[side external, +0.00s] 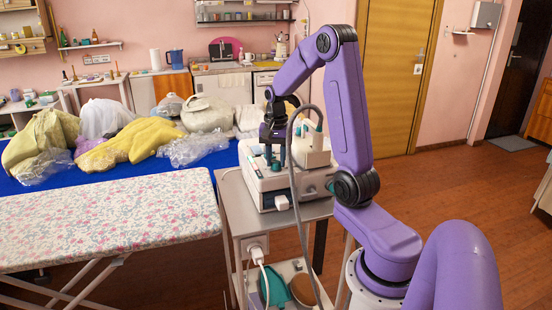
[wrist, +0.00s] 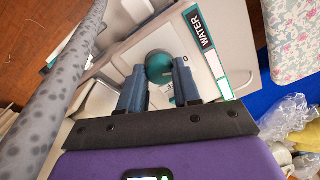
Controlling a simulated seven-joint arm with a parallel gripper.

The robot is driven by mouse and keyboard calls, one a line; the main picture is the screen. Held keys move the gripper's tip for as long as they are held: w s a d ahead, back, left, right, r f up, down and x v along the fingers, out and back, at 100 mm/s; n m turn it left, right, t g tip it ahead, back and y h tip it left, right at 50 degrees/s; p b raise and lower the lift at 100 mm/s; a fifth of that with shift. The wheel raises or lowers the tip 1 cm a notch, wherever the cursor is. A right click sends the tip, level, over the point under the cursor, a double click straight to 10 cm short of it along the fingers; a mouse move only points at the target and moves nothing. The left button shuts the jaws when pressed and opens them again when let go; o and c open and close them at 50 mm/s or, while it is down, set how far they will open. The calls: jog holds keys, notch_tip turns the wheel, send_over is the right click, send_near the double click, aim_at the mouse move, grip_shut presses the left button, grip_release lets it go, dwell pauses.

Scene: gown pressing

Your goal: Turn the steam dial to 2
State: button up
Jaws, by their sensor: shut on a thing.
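The steam station (side external: 285,188) is a white and grey box on a small trolley in the side external view. The teal steam dial (wrist: 159,67) shows in the wrist view on the station's pale top panel. My gripper (wrist: 158,80) points down at the dial, with a blue finger on each side of it. It is shut on the dial. In the side view my gripper (side external: 273,160) is over the station's top, and the dial is mostly hidden there. A "0" mark shows beside the dial; its other marks and its setting cannot be read.
A grey hose (side external: 297,190) loops up beside my gripper and crosses the wrist view's left (wrist: 55,95). A white iron (side external: 312,145) stands on the station. A floral ironing board (side external: 110,220) is at left. Garments and plastic bags (side external: 135,140) cover the blue table behind.

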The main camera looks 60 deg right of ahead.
jog(key=shift+m, duration=0.3)
jog(key=m, duration=0.3)
jog(key=shift+m, duration=0.4)
jog(key=m, duration=0.4)
jog(key=shift+m, duration=0.3)
jog(key=m, duration=0.8)
jog(key=shift+r+m, duration=0.1)
jog(key=shift+m, duration=0.4)
jog(key=o, duration=1.1)
jog(key=shift+c, duration=0.2)
